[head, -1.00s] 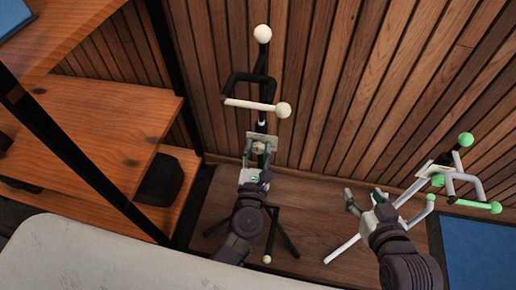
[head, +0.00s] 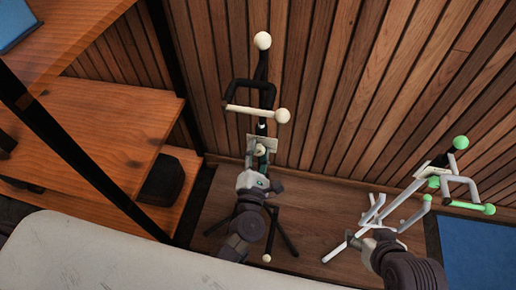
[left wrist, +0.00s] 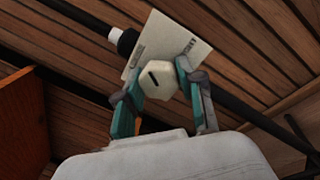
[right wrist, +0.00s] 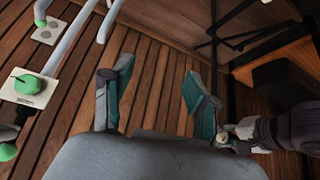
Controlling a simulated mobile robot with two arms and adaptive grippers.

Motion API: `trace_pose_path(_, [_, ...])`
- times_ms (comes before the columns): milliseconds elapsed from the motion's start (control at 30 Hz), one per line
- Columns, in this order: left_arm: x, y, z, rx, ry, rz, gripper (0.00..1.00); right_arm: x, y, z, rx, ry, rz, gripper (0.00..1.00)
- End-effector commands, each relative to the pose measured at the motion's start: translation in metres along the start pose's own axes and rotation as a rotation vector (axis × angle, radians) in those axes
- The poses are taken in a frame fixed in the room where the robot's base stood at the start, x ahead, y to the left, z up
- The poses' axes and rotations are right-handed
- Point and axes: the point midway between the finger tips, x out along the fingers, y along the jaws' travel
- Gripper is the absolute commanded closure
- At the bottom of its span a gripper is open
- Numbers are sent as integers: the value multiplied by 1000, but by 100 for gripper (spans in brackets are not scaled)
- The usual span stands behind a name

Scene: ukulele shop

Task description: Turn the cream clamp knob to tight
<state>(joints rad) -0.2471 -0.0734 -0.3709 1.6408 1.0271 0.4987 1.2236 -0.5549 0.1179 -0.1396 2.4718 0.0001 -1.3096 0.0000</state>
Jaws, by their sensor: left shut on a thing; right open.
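The cream clamp knob (left wrist: 158,80) is a faceted knob with a short dark mark on its face. It sits in front of a pale label plate (left wrist: 165,38) with small print that I cannot read surely. My left gripper (left wrist: 158,92) is shut on the knob, one finger on each side. In the head view the knob (head: 260,150) is on the black stand with cream ball ends (head: 264,75), and my left gripper (head: 260,165) reaches it from below. My right gripper (right wrist: 155,95) is open and empty; its fingers are mostly hidden in the head view.
A white stand with mint-green ends (head: 415,195) is close to my right gripper. It has a green knob (right wrist: 33,87) on its own plate. Wooden shelves (head: 110,130) stand at the left, a slatted wall (head: 350,90) behind. A blue mat (head: 485,250) lies at the right.

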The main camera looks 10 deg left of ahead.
Motion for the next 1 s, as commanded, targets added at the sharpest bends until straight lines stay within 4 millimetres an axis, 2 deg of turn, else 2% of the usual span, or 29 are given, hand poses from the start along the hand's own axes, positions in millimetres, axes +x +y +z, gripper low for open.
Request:
trace_pose_path(300, [0,1,0,301,-31,1,97,-25,7,57,10,-299,14,41])
trace_pose_path(700, [0,1,0,678,-72,7,97,-40,7,44,9,-288,14,41])
trace_pose_path(800, [0,1,0,769,-82,9,97,-14,6,53,9,-306,11,41])
trace_pose_path(1000, [-1,1,-1,931,-99,10,97,18,5,66,7,-322,8,41])
